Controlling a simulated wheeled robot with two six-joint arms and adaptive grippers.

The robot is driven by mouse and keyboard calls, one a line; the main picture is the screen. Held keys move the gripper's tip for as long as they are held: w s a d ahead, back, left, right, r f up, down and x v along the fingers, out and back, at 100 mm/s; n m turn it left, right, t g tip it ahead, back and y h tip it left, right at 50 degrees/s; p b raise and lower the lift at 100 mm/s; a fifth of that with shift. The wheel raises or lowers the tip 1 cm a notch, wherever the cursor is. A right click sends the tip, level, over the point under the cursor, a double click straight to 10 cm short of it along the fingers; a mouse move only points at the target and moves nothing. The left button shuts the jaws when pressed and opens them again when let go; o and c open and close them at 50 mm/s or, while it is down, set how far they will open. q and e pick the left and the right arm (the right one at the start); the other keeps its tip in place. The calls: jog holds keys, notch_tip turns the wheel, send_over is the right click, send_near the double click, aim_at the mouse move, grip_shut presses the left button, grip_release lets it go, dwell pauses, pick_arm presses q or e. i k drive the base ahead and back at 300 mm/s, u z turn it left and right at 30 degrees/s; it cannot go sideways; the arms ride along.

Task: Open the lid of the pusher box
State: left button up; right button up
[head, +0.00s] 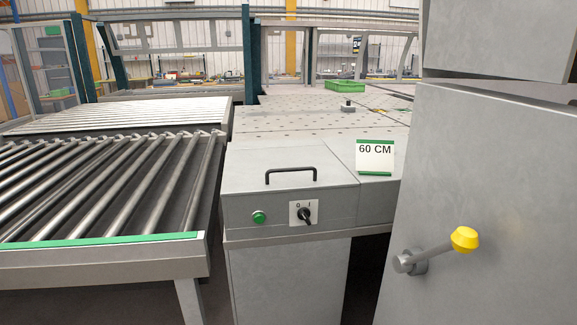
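The pusher box (245,205) is a grey metal box in the middle of the head view. Its flat lid (250,171) lies closed on top. A black bar handle (290,173) stands on the lid near its front edge. The box's front face carries a green button (259,217) and a black rotary switch (306,214) on a white plate. Neither of my grippers shows in the head view.
A roller conveyor (120,192) with a green front strip lies left of the box. A grey cabinet (490,180) with a yellow-knobbed lever (464,239) stands close on the right. A "60 CM" sign (375,157) stands right of the lid. A green crate (344,85) sits farther back.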

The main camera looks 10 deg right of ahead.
aim_at(283, 159)
jog(key=u, duration=1.05)
jog(key=i, duration=0.45)
jog(key=z, duration=2.15)
